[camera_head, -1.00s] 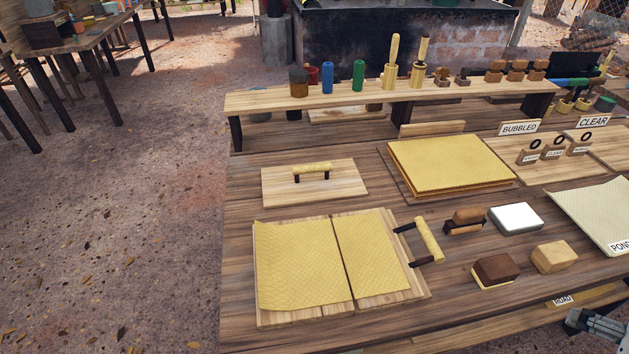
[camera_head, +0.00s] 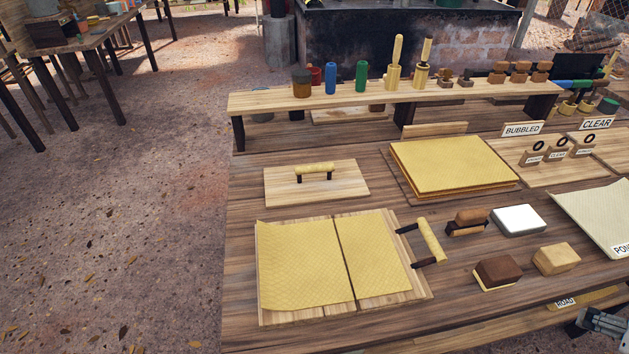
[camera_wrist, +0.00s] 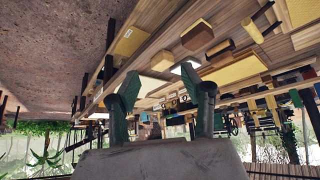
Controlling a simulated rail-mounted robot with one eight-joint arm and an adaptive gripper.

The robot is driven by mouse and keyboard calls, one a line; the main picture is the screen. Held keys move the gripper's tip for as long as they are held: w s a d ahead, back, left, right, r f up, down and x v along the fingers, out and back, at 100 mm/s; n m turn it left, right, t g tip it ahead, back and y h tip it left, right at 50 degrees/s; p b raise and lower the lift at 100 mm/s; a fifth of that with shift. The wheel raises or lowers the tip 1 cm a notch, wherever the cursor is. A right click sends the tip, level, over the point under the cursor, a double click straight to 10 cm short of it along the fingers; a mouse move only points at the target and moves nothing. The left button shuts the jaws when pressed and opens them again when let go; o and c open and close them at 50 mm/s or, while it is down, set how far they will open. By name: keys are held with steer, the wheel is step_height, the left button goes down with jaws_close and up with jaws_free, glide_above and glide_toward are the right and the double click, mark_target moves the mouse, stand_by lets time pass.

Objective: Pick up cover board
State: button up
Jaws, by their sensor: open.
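The cover board, a flat pale wooden board (camera_head: 346,187) with a cylindrical yellow handle (camera_head: 315,168) on two dark posts, lies flat on the left part of the bench in the head view. My gripper (camera_wrist: 165,98) shows in the wrist view with its two dark green fingers spread apart and nothing between them. In the head view only a grey part of my arm shows at the bottom right corner, far from the cover board. I cannot clearly pick out the cover board's full outline in the wrist view.
In front of the cover board lies a split board with yellow sheets (camera_head: 300,270) and a side handle (camera_head: 431,240). To its right is a stack of yellow sheets (camera_head: 450,163). Behind it stands a raised shelf (camera_head: 270,99) with bottles and tools. Blocks (camera_head: 497,270) lie at front right.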

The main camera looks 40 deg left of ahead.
steer(key=w+a+r+n+g+y+p, duration=0.1)
steer(key=w+a+r+n, duration=0.3)
steer(key=w+a+n, duration=0.35)
steer(key=w+a+r+n+g+y+p, duration=0.1)
steer(key=w+a+r+n, duration=0.3)
steer(key=w+a, duration=0.6)
steer(key=n+g+p, duration=0.2)
steer(key=n+g, duration=0.1)
steer(key=n, duration=1.2)
glide_above(317, 166)
steer(key=s+d, duration=0.1)
steer(key=s, duration=0.1)
step_height(317, 166, down, 13)
steer(key=shift+h, duration=0.3)
steer(key=x, duration=0.9)
steer(key=p+x, duration=0.1)
steer(key=x, duration=0.3)
steer(key=shift+s+d+f, duration=0.1)
steer(key=shift+d+f, duration=0.1)
steer(key=shift+f, duration=0.25)
jaws_close()
